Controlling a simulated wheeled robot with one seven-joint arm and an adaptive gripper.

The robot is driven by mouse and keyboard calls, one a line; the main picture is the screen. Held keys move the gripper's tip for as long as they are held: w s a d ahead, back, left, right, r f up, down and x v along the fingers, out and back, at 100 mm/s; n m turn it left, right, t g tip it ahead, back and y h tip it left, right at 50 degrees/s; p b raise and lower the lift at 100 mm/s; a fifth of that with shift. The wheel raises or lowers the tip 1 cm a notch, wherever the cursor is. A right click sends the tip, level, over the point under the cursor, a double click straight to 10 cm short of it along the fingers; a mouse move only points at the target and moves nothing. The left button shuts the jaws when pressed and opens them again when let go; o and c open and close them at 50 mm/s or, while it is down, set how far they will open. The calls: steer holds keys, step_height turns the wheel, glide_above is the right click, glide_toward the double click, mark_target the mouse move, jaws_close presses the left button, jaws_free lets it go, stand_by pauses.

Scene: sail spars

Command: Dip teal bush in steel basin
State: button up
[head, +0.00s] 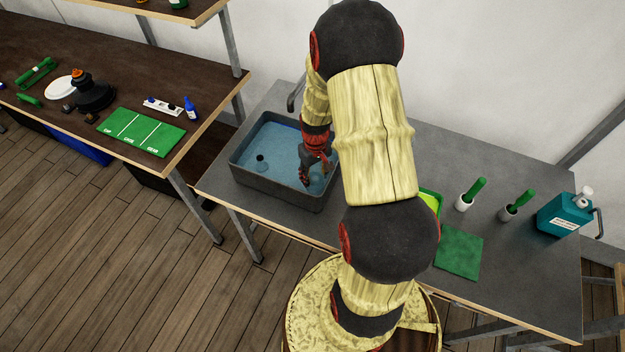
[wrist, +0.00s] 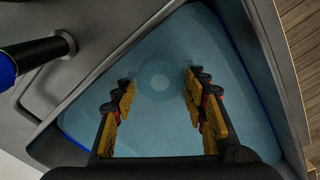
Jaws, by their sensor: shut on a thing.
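The steel basin (head: 238,172) is a dark grey rectangular tub holding blue liquid, at the back left of the grey bench. Its inside and wall also show in the wrist view (wrist: 282,75). My gripper (head: 309,178) reaches down inside the basin's right part, over or in the liquid; how deep is unclear. In the wrist view my gripper (wrist: 160,88) points down with its yellow-padded fingers apart, holding a round teal-blue piece, seemingly the teal bush (wrist: 160,82), seen end-on with a paler centre. Its outline blends with the liquid. In the head view the bush is hidden.
A dark round spot (head: 260,159) shows in the basin's left part. A brown table (head: 60,50) stands left.

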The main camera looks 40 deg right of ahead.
mark_target(315, 179)
step_height(315, 179, up, 13)
steer(key=p, duration=0.8)
steer(key=shift+r+p, duration=0.15)
steer(key=shift+p, duration=0.2)
stand_by(1.6)
